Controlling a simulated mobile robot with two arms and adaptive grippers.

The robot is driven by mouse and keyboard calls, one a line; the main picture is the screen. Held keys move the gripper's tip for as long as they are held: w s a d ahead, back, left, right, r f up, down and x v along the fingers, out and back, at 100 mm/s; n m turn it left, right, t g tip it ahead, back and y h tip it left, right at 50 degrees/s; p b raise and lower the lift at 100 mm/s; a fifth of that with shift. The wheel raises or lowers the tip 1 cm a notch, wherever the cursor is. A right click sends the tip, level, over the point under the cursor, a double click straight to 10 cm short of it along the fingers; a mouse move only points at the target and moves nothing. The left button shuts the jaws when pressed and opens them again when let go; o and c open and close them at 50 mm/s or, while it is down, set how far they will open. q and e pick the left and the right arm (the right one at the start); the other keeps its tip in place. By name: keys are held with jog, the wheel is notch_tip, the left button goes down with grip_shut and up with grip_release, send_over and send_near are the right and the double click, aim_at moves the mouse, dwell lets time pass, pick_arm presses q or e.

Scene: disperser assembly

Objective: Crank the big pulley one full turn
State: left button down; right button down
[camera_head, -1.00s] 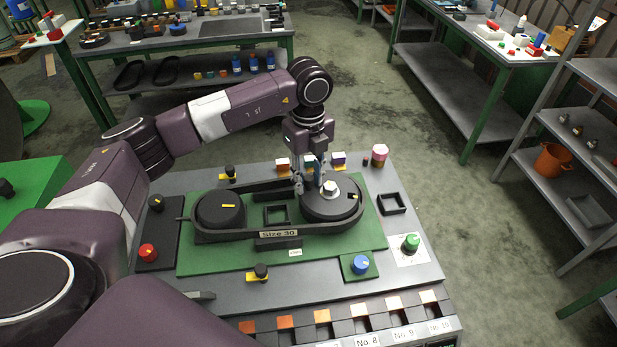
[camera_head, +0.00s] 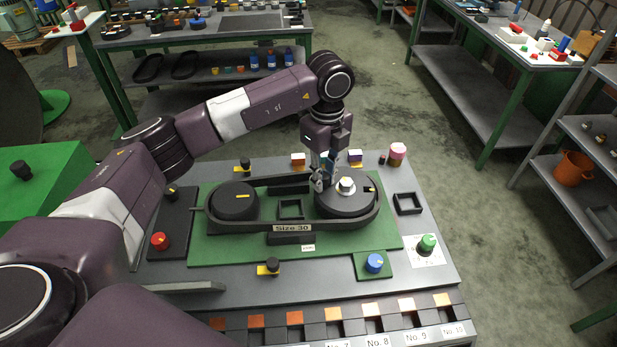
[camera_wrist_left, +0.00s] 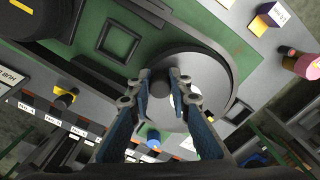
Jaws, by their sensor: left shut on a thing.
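The big pulley (camera_head: 352,205) is the black disc at the right end of the belt on the green plate. It has a pale hex nut at its centre and a yellow mark near its right edge. It also shows in the left wrist view (camera_wrist_left: 217,82). My left gripper (camera_head: 322,181) reaches down at the pulley's left side. In the left wrist view its fingers (camera_wrist_left: 162,84) are closed around a dark upright crank knob (camera_wrist_left: 160,88) on the pulley. The smaller pulley (camera_head: 232,207) with a yellow mark sits at the left end. The belt runs around both.
A red knob (camera_head: 160,241), a blue knob (camera_head: 375,263) and a green knob (camera_head: 427,243) stand around the plate. A black square frame (camera_head: 408,204) lies at right. Small coloured blocks and a pink-topped cylinder (camera_head: 397,153) stand behind the pulley. Labelled slots line the front edge.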

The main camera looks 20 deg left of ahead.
pick_arm(q)
jog(key=c, duration=1.8)
grip_release()
jog(key=shift+o, duration=0.2)
notch_tip(320, 180, up, 12)
